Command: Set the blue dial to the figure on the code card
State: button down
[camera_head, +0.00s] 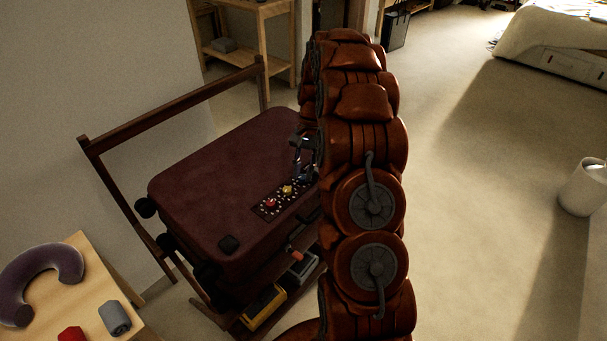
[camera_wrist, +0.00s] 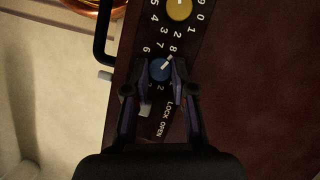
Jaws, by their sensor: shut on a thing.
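In the wrist view, the blue dial (camera_wrist: 159,71) sits between the two fingertips of my gripper (camera_wrist: 161,76), which is shut on it. A white mark on the dial points up and right, toward the printed 8. Some figures around the dial are partly covered by the fingers. In the head view, my gripper (camera_head: 304,163) reaches down to the right end of the dial panel (camera_head: 262,210) on the maroon suitcase (camera_head: 205,180), and the blue dial is hard to make out there. I cannot make out a code card in either view.
A yellow dial (camera_wrist: 179,9) is beside the blue one, and a red dial (camera_head: 271,203) is further along. "LOCK OPEN" is printed near a light slider (camera_wrist: 146,110). The suitcase rests on a dark wooden rack (camera_head: 165,117). A wooden table (camera_head: 95,285) stands front left. Open floor lies right.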

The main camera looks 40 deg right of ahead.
jog(key=n, duration=0.2)
jog(key=n+g+h+b, duration=0.1)
jog(key=n, duration=0.1)
jog(key=shift+w+a+f+n, duration=0.1)
jog(key=shift+a+n, duration=0.05)
jog(key=shift+n, duration=0.15)
jog(key=shift+a+n+g+h+b, duration=0.1)
jog(key=shift+n+g+h+b, duration=0.6)
jog(key=shift+n, duration=1.2)
jog(key=c, duration=1)
grip_release()
jog(key=shift+o, duration=0.2)
jog(key=shift+t+h, duration=0.3)
jog(key=shift+v, duration=3.55)
jog(key=shift+w, duration=0.15)
